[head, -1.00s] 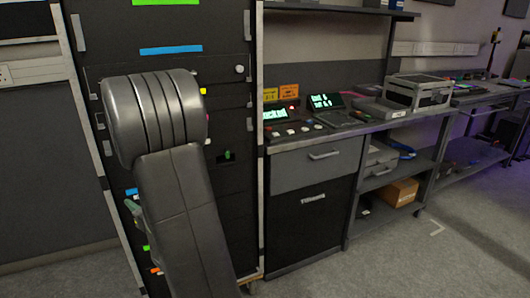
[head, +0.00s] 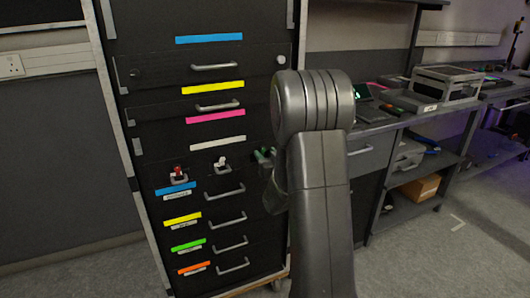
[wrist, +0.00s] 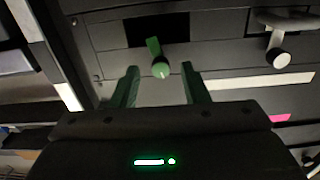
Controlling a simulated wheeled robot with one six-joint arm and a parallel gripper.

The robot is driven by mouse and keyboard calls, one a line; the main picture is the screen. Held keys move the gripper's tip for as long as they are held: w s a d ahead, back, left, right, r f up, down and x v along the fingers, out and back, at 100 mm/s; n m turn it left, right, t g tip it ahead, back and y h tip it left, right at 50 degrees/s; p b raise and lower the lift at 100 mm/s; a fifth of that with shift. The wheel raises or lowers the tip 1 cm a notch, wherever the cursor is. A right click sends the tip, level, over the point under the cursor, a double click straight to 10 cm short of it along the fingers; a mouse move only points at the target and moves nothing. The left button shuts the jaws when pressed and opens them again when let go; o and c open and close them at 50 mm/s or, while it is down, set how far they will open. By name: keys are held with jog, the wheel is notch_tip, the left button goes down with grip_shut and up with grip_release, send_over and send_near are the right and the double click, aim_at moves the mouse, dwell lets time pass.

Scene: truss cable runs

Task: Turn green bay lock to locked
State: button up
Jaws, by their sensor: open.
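The green bay lock (wrist: 160,67) is a green handle with a round end on a dark panel, seen in the wrist view below a black rectangle.
A white lock (wrist: 278,52) is to the right in the wrist view; in the head view it is left of my arm, beside a red lock (head: 178,172). Drawer handles (head: 230,219) stick out below. A workbench (head: 400,123) stands right of the rack.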

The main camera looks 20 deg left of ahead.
jog(key=shift+x, duration=1.05)
grip_shut()
jog(key=shift+f+m+b, duration=0.15)
jog(key=shift+m+b, duration=0.3)
jog(key=shift+m, duration=0.05)
jog(key=shift+m+b, duration=0.45)
jog(key=shift+m, duration=0.55)
grip_release()
jog(key=shift+s, duration=0.1)
